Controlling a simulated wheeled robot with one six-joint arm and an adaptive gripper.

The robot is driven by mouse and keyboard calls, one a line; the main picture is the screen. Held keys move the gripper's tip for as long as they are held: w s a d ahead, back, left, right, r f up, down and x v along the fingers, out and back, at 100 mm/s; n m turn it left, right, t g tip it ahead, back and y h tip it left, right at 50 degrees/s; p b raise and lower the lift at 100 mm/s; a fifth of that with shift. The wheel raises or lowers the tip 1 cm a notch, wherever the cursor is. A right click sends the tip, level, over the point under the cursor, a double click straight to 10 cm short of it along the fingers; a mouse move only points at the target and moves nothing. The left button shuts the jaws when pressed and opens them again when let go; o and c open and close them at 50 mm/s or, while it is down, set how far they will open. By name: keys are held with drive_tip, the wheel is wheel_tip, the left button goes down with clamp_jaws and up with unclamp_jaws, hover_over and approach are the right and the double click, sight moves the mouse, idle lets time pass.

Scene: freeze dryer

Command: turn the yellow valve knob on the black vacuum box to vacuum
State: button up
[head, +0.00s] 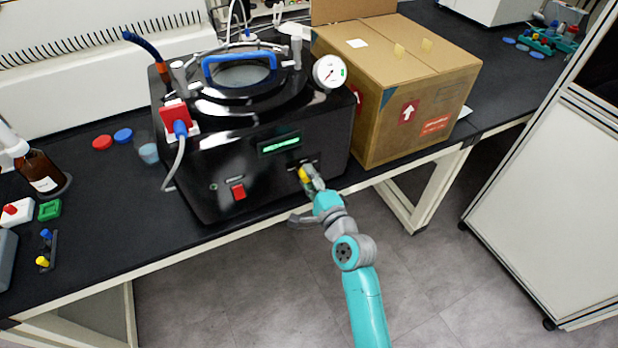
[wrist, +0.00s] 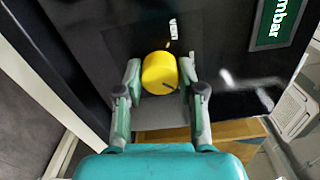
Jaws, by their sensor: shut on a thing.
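The black vacuum box (head: 225,180) stands on the bench, with a round lid and blue handle on top. The yellow valve knob (wrist: 160,73) is on its front face; in the head view the knob (head: 303,175) is partly hidden by my gripper. My gripper (wrist: 160,72) is shut on the knob, with one finger on each side of it. In the head view my gripper (head: 312,178) reaches the box's lower right front. A dark line shows on the knob's face, slanting down to the right in the wrist view.
A cardboard box (head: 410,90) stands right of the vacuum box. A red switch (head: 238,192) and lit display (head: 280,144) are on the front face. A pressure gauge (head: 329,72) sits on top. A brown bottle (head: 42,175) stands at left. Floor is clear in front.

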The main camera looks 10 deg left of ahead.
drive_tip(key=shift+m, duration=1.6)
drive_tip(key=o, duration=1.1)
drive_tip(key=shift+o, duration=0.2)
drive_tip(key=v, duration=1.2)
